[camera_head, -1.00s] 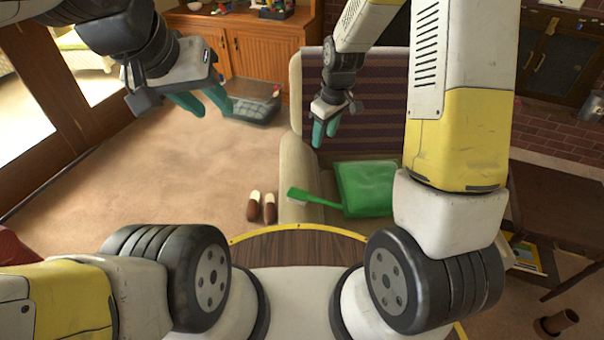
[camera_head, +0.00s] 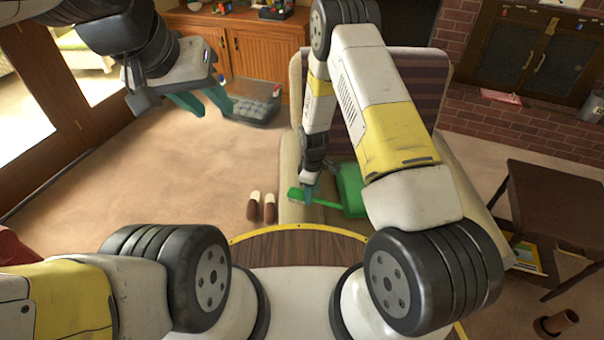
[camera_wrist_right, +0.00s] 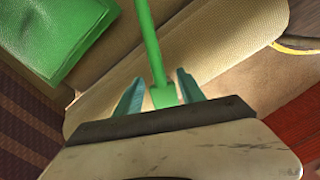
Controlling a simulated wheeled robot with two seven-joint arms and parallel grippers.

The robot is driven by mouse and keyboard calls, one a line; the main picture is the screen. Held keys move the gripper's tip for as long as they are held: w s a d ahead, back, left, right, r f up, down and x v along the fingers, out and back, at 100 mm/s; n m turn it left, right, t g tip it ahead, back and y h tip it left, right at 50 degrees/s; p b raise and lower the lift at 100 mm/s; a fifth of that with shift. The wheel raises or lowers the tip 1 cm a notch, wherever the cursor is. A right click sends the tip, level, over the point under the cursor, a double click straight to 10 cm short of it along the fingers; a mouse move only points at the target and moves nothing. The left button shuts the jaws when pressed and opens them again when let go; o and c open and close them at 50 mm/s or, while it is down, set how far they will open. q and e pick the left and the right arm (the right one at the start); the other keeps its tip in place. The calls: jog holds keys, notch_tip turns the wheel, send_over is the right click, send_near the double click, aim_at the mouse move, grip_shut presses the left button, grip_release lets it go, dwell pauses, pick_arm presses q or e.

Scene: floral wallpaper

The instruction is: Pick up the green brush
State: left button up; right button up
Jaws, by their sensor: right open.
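The green brush (camera_head: 328,204) lies on the chair's seat by its left arm, head to the left, handle to the right. My right gripper (camera_head: 309,194) is low over the brush in the head view and hides part of it. In the right wrist view, the brush handle (camera_wrist_right: 151,45) runs from the top edge down to a wider green part between the fingertips of my right gripper (camera_wrist_right: 158,88). The teal fingers stand apart on either side of it, open. My left gripper (camera_head: 217,113) is open and empty, up at the left.
A green cushion (camera_head: 350,189) lies on the chair (camera_head: 287,168) right beside the brush, partly hidden by my right arm. Brown slippers (camera_head: 262,207) stand on the carpet left of the chair. A dark side table (camera_head: 540,205) stands at the right.

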notch_tip(320, 180, down, 3)
jog(key=shift+f, duration=0.15)
jog(key=shift+c, duration=0.5)
grip_shut()
jog(key=shift+w+r, duration=0.1)
jog(key=shift+r, duration=0.7)
notch_tip(320, 180, up, 2)
jog(key=shift+r, duration=0.2)
jog(key=s, duration=0.5)
jog(key=s+a, duration=0.1)
jog(key=s, duration=0.4)
jog(key=s+r, duration=0.1)
jog(key=s, duration=0.5)
jog(key=shift+a, duration=0.15)
